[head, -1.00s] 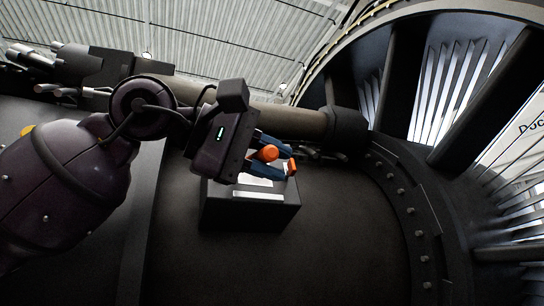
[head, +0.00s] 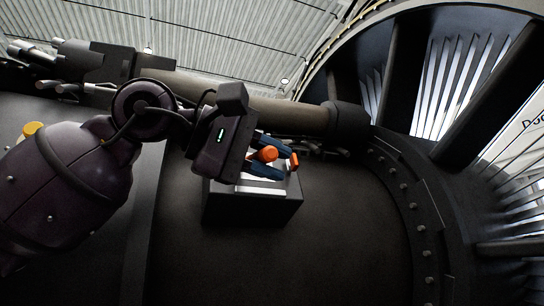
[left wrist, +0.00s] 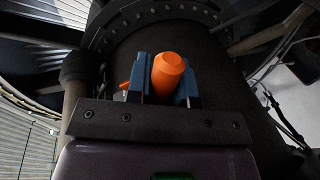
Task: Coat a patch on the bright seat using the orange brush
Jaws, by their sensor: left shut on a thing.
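The orange brush (head: 267,154) is held between the blue fingers of my left gripper (head: 276,160) in the head view. In the left wrist view the brush's orange handle (left wrist: 168,74) stands up between the two blue fingers (left wrist: 163,82). The bright seat (head: 262,188) is a pale, shiny face on top of a dark block. The gripper and brush are over its far part and hide some of it. I cannot tell whether the brush touches the seat, as its tip is hidden. My right gripper is not in view.
The dark block (head: 250,211) stands on a dark curved wall. A thick pipe (head: 285,115) runs behind the gripper. A bolted ring (head: 410,205) and large dark vanes (head: 485,95) stand at the right. The dark surface between block and ring is clear.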

